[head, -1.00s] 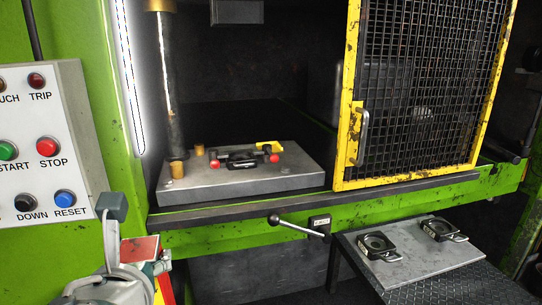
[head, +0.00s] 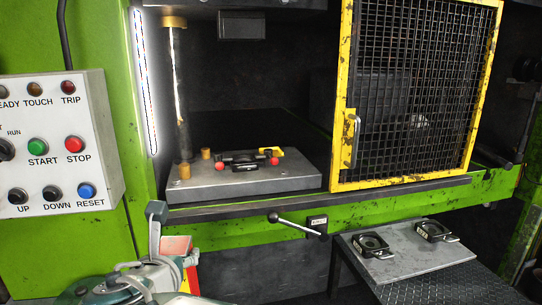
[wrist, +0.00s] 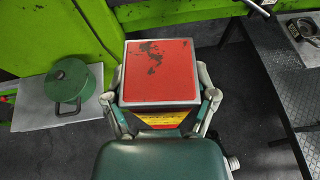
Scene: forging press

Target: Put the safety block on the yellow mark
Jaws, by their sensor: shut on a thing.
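The safety block is a worn red-topped block (wrist: 160,72) with yellow and dark sides. It fills the middle of the wrist view and sits at the lower left of the head view (head: 176,245). My gripper (wrist: 160,104) is shut on it, one finger on each side. The block is in front of the press, left of the lever and outside the opening. A yellow patch (head: 272,151), probably the yellow mark, shows on the grey die plate (head: 290,185), behind a black tool with red ends. That tool partly hides it.
A yellow-framed mesh guard (head: 346,110) covers the opening's right side. A vertical post (head: 181,110) stands at its left. A lever (head: 290,222) juts from the green front. A side table (head: 400,270) stands right. A green lidded pot (wrist: 70,84) sits left in the wrist view.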

